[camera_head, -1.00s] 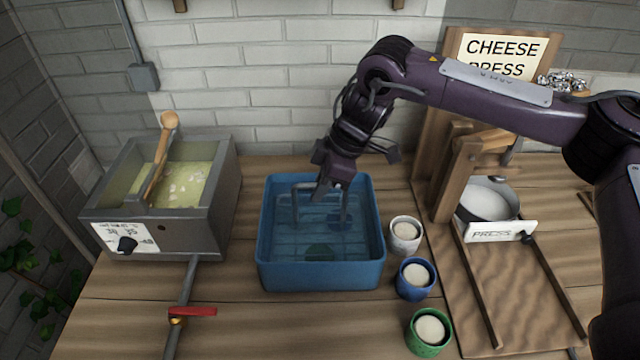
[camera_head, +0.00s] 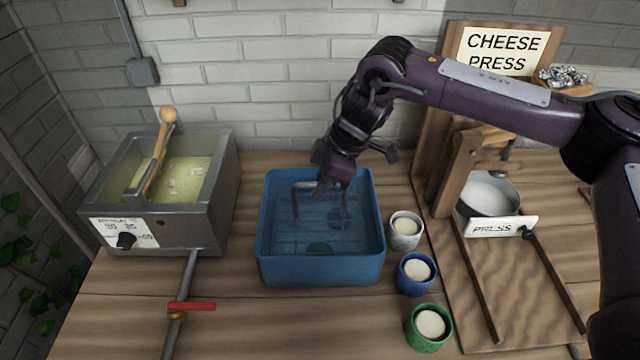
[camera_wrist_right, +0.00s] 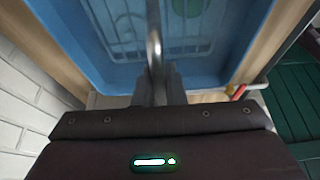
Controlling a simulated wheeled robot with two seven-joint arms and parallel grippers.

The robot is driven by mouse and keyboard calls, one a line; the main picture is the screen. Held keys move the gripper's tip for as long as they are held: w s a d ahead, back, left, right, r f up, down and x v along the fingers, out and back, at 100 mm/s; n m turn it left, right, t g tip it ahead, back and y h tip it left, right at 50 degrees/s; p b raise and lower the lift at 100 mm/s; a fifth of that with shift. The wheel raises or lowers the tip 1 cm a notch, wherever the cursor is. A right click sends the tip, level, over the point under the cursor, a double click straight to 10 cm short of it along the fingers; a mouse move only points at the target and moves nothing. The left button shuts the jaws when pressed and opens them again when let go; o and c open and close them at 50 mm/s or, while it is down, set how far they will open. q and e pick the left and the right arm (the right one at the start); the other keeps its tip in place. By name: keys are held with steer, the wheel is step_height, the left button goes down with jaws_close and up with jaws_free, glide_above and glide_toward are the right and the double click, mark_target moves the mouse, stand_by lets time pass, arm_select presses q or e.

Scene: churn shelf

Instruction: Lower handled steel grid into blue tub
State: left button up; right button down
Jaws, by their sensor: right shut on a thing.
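The blue tub (camera_head: 320,272) stands on the wooden counter, holding what looks like clear liquid. The steel grid's handle (camera_head: 296,200) rises inside the tub, and the grid itself shows faintly low in it. In the right wrist view the grid (camera_wrist_right: 200,40) lies within the tub walls (camera_wrist_right: 232,62), below the handle bar (camera_wrist_right: 154,40). My right gripper (camera_head: 326,188) is over the tub, shut on the handle's top bar. It also shows in the right wrist view (camera_wrist_right: 156,85). Dark round shapes show in the tub; what they are is unclear. My left gripper is not in view.
A steel vat (camera_head: 205,220) with a wooden-handled tool stands left, its pipe and red valve lever (camera_head: 192,306) in front. White, blue and green cups (camera_head: 428,328) line the tub's right side. The cheese press (camera_head: 455,180) stands further right.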

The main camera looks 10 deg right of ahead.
steer(key=shift+f, duration=0.2)
stand_by(0.5)
steer(key=c, duration=1.4)
jaws_free()
